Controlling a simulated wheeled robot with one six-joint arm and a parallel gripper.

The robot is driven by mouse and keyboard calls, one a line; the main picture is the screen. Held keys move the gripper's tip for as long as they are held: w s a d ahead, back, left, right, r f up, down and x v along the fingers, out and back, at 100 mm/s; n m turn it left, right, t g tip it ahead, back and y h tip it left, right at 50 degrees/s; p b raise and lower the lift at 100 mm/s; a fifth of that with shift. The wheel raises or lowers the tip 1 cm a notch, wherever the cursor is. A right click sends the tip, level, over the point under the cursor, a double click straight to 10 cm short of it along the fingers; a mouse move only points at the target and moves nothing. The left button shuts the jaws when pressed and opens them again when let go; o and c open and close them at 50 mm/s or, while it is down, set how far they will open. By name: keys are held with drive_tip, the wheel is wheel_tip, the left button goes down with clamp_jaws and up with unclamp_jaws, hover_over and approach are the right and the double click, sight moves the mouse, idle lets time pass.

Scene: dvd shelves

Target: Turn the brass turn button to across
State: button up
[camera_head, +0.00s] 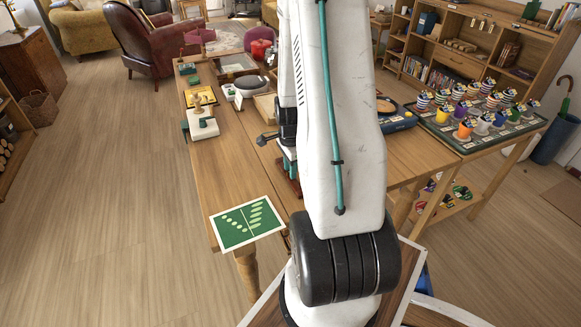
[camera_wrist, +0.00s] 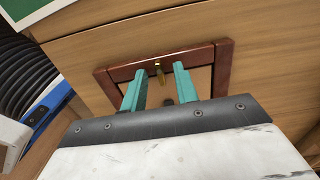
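A small brass turn button (camera_wrist: 159,70) shows in the wrist view at the upper bar of a reddish-brown wooden frame (camera_wrist: 120,73). Its long side points down in the picture, crosswise to that bar. My gripper (camera_wrist: 160,76) is open, with one teal finger to the left of the button and one to the right. Gaps show between the button and both fingers. I cannot tell how far the fingertips are from the frame in depth. In the head view my arm hides most of the gripper and frame, and the button cannot be seen.
The frame is on the wooden table (camera_head: 226,140). A green card (camera_head: 247,222) lies at the table's near left corner. Several small items stand farther back on the left. A tray of striped cups (camera_head: 480,115) is to the right. Wooden floor is clear on the left.

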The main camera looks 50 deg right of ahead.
drive_tip(key=shift+r, duration=3.9)
